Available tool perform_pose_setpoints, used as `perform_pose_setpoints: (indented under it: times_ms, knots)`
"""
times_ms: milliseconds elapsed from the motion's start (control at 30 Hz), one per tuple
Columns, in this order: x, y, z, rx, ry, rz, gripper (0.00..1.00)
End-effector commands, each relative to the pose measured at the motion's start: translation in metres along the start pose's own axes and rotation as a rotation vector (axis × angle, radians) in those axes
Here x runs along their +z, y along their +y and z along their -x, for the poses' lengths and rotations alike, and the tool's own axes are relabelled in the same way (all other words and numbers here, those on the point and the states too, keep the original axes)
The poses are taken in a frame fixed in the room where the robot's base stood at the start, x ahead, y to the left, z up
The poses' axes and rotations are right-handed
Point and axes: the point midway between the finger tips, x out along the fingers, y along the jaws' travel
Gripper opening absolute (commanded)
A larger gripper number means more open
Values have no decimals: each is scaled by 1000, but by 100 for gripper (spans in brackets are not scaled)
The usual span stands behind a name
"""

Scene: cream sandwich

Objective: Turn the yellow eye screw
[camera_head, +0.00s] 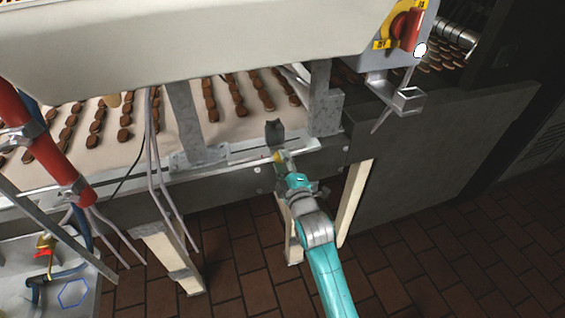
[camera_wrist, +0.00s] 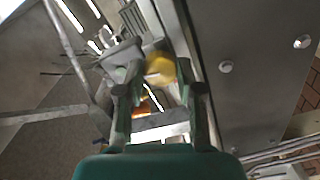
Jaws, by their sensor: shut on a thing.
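The yellow eye screw (camera_head: 277,157) is at the side rail of the conveyor, in the middle of the head view. In the wrist view its yellow part (camera_wrist: 160,68) shows between my gripper's fingers. My gripper (camera_head: 283,160) is at the end of my teal arm, reaching up to the rail. In the wrist view my gripper (camera_wrist: 158,88) is shut on the yellow eye screw, one finger on each side. The fingers hide part of the screw, and its turn angle is hard to tell.
The conveyor belt (camera_head: 232,125) carries rows of brown biscuits behind the rail. A grey post (camera_head: 183,115) and another post (camera_head: 320,95) stand on either side. A cream cover (camera_head: 180,45) overhangs the belt. A red switch (camera_head: 405,28) is at top right. Brick floor lies below.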

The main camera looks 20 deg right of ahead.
Motion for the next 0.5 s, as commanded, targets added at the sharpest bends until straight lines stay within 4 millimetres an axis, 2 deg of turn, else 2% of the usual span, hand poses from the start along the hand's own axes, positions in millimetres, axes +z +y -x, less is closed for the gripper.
perform_pose_setpoints:
  times_ms: [200, 500]
  knots:
    - [0, 0, 0, -1, 0, 144, 2]
    - [0, 0, 0, -1, 0, 250, 2]
